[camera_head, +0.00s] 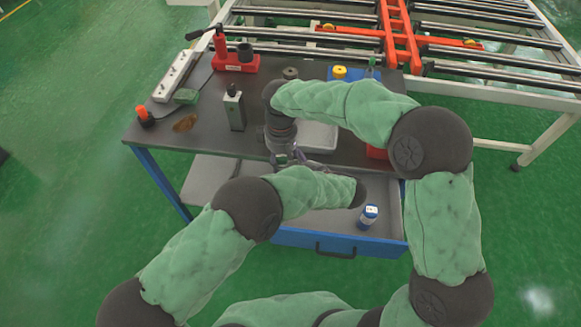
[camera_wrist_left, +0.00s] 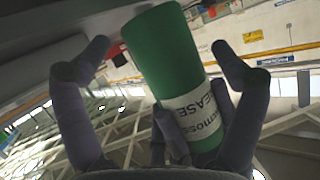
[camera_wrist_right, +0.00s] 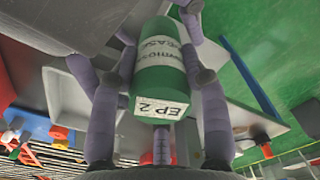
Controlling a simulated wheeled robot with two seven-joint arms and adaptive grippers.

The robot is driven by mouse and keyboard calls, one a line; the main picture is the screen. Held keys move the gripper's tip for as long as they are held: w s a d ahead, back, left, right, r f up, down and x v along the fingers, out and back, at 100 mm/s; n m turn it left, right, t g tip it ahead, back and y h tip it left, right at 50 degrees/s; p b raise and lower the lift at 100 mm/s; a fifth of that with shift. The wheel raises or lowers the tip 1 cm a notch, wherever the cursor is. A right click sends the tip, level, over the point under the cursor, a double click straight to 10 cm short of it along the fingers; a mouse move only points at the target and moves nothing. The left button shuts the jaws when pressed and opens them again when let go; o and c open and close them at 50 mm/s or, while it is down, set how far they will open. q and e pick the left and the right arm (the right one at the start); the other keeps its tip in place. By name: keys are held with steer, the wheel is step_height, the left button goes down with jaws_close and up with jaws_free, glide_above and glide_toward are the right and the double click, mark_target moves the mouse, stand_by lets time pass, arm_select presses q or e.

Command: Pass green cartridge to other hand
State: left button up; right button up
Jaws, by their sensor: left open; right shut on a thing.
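The green cartridge with a white label (camera_wrist_left: 165,50) stands between the spread fingers of my open left gripper (camera_wrist_left: 160,47) in the left wrist view. In the right wrist view my right gripper (camera_wrist_right: 158,78) is shut on the cartridge (camera_wrist_right: 160,75), whose white end marked "EP 2" faces that camera. Purple fingers of the other gripper show at the cartridge's far end there. In the head view the cartridge is hidden behind my arms, and only bits of the purple fingers show above the table.
The dark table (camera_head: 190,100) has a blue frame and an open drawer (camera_head: 330,237) holding a blue-and-white bottle (camera_head: 368,215). A red tool (camera_head: 235,60), a power strip (camera_head: 173,76), a grey block (camera_head: 234,110) and a light tray (camera_head: 318,135) are on top. A roller conveyor (camera_head: 490,60) stands behind.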

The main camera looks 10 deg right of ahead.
arm_select(q)
steer(key=c, duration=1.4)
steer(key=shift+o, duration=0.2)
arm_select(e)
steer(key=o, duration=0.9)
arm_select(q)
steer(key=shift+c, duration=0.9)
arm_select(e)
steer(key=o, duration=0.5)
steer(key=shift+r, duration=0.15)
steer(key=shift+r, duration=0.35)
step_height(320, 180, up, 11)
steer(key=shift+r, duration=0.1)
